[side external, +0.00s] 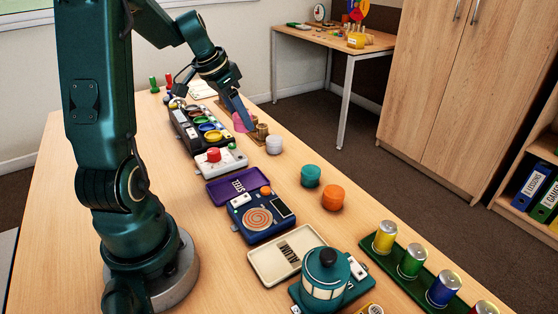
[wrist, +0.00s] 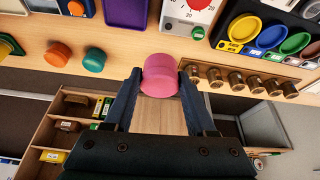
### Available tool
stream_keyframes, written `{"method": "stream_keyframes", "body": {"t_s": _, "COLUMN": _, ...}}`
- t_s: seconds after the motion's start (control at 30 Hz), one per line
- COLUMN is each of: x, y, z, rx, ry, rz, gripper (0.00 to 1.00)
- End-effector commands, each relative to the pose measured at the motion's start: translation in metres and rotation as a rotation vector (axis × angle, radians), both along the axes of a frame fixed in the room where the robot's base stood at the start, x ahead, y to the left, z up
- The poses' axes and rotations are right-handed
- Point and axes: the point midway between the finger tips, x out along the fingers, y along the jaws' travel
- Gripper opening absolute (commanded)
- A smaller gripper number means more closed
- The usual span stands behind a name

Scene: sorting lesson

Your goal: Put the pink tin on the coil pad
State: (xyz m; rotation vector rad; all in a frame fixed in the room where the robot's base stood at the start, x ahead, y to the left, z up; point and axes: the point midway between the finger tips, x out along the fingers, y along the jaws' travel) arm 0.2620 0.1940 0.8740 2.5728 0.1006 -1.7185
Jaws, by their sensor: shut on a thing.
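The pink tin (side external: 240,123) is between the fingers of my gripper (side external: 245,115), towards the far end of the table. The wrist view shows the tin (wrist: 160,75) between both fingertips of my gripper (wrist: 159,86), which is shut on it. One finger partly hides the tin in the side view. The coil pad, an orange spiral (side external: 258,217) on a dark blue unit (side external: 265,235), lies nearer the camera with nothing on it. An edge of the blue unit (wrist: 76,9) shows at the top of the wrist view.
Teal (side external: 311,176) and orange (side external: 333,197) tins stand right of the pad.

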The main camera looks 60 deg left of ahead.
Motion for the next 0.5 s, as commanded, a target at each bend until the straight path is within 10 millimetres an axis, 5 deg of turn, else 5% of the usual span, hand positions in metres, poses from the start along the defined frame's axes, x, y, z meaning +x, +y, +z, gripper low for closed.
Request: {"method": "stream_keyframes", "body": {"t_s": 0.5, "x": -0.062, "y": -0.059, "z": 0.004, "rx": 0.000, "ry": 0.000, "rz": -1.062, "gripper": 0.00}}
